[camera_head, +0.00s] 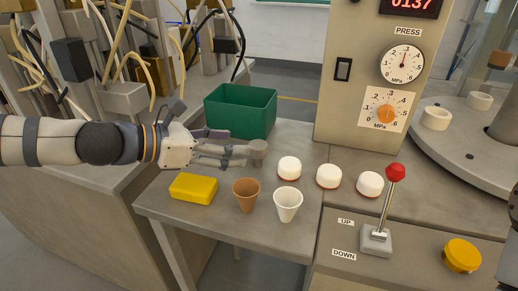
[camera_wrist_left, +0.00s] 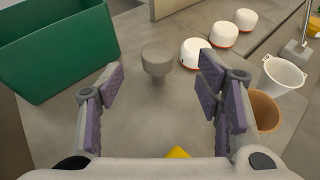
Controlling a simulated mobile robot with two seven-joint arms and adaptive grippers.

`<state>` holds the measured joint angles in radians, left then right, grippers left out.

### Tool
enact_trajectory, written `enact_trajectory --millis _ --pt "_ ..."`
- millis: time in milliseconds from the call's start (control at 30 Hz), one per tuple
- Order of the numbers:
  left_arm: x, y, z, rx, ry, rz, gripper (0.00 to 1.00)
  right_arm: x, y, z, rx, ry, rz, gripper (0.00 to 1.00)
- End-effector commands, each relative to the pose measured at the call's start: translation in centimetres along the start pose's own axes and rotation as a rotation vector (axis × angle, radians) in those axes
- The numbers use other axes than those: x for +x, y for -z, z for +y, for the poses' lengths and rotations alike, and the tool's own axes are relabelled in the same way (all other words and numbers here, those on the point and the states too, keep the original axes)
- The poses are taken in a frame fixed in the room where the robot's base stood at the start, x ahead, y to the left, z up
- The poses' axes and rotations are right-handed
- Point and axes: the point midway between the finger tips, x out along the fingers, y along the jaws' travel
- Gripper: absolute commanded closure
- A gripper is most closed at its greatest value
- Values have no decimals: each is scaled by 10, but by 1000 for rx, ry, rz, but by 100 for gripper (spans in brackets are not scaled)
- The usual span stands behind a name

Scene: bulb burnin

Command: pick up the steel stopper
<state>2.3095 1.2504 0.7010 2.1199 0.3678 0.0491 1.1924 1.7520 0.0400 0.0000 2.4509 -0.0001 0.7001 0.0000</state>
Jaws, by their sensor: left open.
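The steel stopper (camera_head: 257,150) is a small grey piece with a wide round head and a narrower lower part. It stands upright on the grey table (camera_head: 150,203). In the left wrist view the stopper (camera_wrist_left: 157,58) is ahead of the fingers, about midway between their lines. My left gripper (camera_head: 232,152) reaches in from the left, its fingers level and pointing at the stopper. In the left wrist view the left gripper (camera_wrist_left: 162,80) is open, with nothing between its purple-padded fingers. My right gripper is not visible.
A green bin (camera_head: 240,112) stands behind the gripper. A yellow block (camera_head: 193,189), a brown cup (camera_head: 246,195) and a white cup (camera_head: 288,204) stand in front. White buttons (camera_head: 289,168) are to the right. A red-knobbed lever (camera_head: 396,172) is farther right.

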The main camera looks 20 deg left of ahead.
Motion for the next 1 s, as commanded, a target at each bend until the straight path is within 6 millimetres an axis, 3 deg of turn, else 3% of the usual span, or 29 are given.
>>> enact_trajectory --millis 33,200,400,700,933,1000 --pt "20 28 -1 -29 14 37 41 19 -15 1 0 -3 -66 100" --pt "38 23 0 -22 9 29 41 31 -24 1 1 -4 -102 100" --pt "76 22 1 -20 9 28 41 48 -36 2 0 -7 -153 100" --pt "82 13 2 -15 5 18 41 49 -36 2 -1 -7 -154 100" --pt "82 13 2 -15 5 19 93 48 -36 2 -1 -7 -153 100" --pt "82 13 2 -15 5 19 97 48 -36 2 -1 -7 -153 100"
